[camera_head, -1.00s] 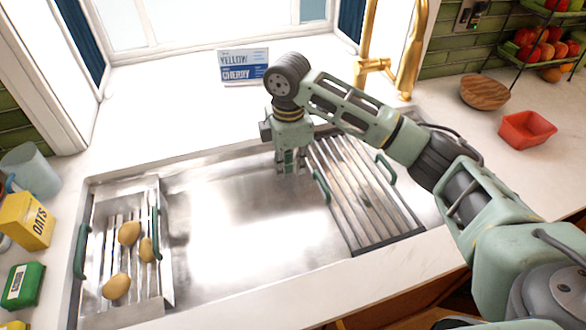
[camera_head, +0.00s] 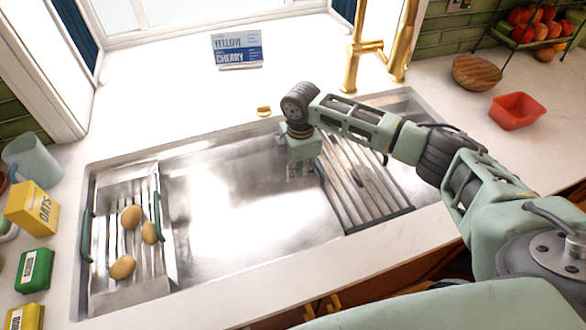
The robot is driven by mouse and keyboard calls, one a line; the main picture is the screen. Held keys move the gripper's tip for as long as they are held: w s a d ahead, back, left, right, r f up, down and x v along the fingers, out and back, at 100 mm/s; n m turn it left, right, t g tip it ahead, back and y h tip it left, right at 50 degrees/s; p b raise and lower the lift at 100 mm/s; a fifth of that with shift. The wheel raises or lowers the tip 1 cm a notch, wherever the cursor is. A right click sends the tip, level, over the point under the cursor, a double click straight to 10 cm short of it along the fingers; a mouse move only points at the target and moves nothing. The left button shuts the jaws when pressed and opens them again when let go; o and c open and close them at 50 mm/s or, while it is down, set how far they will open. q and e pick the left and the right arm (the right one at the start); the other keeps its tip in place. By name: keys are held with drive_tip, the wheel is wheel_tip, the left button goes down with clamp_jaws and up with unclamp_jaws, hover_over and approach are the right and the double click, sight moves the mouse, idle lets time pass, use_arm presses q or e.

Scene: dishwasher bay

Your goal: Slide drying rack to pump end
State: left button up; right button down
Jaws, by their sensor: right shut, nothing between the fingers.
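The drying rack (camera_head: 362,195), a slatted metal rack, lies across the right part of the steel sink (camera_head: 230,240). Its left green handle (camera_head: 319,169) shows just beside my right gripper (camera_head: 298,174). That gripper is shut and empty, pointing down over the sink at the rack's left edge. I cannot tell whether it touches the rack. My right forearm hides the rack's far right part and most of its right handle. A small gold fitting (camera_head: 263,111) sits on the counter behind the sink. No pump is clearly identifiable. My left gripper is not in view.
A slatted tray (camera_head: 135,283) with 3 potatoes sits at the sink's left end. The sink's middle is free. A gold faucet (camera_head: 353,68) and a card (camera_head: 236,50) stand behind; a red bowl (camera_head: 515,110) and wooden bowl (camera_head: 477,72) are right.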

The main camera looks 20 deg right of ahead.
sight(337, 162)
drive_tip(key=d+p, duration=0.1)
drive_tip(key=d, duration=0.2)
drive_tip(key=d+p, duration=0.1)
drive_tip(key=d, duration=0.3)
drive_tip(key=d+p, duration=0.1)
drive_tip(key=d, duration=0.3)
drive_tip(key=shift+s+d, duration=0.2)
drive_tip(key=shift+s, duration=0.15)
use_arm(q)
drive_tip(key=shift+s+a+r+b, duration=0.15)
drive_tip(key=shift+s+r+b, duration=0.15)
drive_tip(key=shift+b, duration=0.8)
use_arm(e)
drive_tip(key=d, duration=1.4)
drive_tip(key=shift+s, duration=0.35)
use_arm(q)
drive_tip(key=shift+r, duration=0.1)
use_arm(e)
drive_tip(key=shift+d, duration=0.1)
